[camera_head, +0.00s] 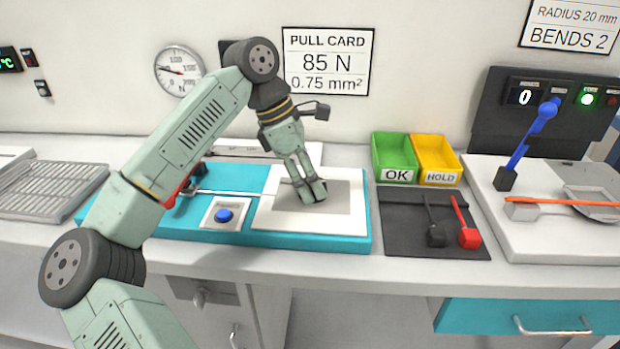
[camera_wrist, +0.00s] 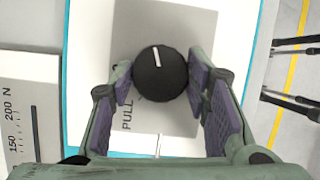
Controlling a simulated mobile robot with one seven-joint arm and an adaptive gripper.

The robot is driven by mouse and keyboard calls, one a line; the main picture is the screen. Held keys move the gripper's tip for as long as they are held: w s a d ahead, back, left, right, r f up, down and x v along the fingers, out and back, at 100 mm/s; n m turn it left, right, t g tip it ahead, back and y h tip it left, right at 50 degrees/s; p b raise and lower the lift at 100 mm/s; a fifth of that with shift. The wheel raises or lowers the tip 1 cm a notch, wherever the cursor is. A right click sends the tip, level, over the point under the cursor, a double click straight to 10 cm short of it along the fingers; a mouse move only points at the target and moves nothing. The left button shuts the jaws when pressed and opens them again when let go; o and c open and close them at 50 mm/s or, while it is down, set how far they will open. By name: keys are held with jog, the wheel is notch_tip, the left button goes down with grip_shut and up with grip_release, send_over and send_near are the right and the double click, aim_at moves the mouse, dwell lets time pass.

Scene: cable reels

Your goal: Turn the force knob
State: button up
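The force knob (camera_wrist: 160,73) is a round black knob with a white pointer line, on a grey panel marked "PULL". Its pointer aims up in the wrist view, tilted slightly left. My gripper (camera_wrist: 160,82) reaches down over it, with one purple finger pad against each side of the knob and no clear gap. In the head view my gripper (camera_head: 315,190) is low over the grey panel and hides most of the knob. The pull card (camera_head: 328,62) on the wall reads "85 N, 0.75 mm²". A scale (camera_wrist: 20,120) with marks at 150 and 200 N shows at left in the wrist view.
The teal base (camera_head: 362,215) carries a blue button (camera_head: 223,215) left of the panel. Green OK (camera_head: 392,150) and yellow HOLD (camera_head: 436,150) bins stand to the right, behind a dark mat (camera_head: 400,235) with two tools. A round dial gauge (camera_head: 180,70) is on the wall.

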jog(key=o, duration=0.4)
jog(key=shift+o, duration=0.2)
jog(key=v, duration=1.2)
